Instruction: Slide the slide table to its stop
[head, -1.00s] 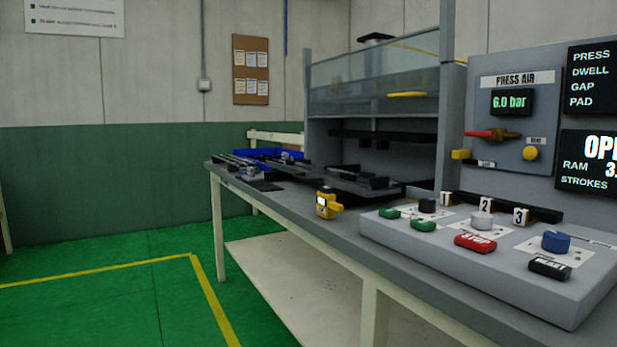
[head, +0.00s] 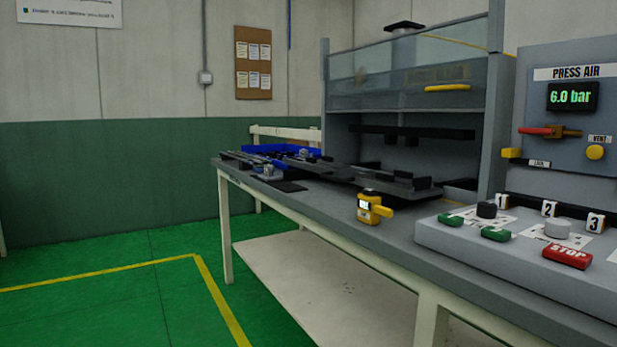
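What looks like the slide table (head: 335,172) is a dark, low assembly on the grey workbench, reaching out of the press opening toward the left. I see it at a shallow angle, so its rails and stop cannot be told apart. The press (head: 415,150) stands behind it as a grey frame, with a clear guard (head: 400,90) and a yellow handle (head: 447,88) across its upper part. Neither of my grippers shows in the head view.
A yellow handheld device (head: 369,207) stands on the workbench (head: 325,207) near its front edge. A control box (head: 470,241) with buttons and knobs sits at the right, below the press air panel (head: 560,115). A blue bin (head: 296,150) is at the back left. Green floor is clear at the left.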

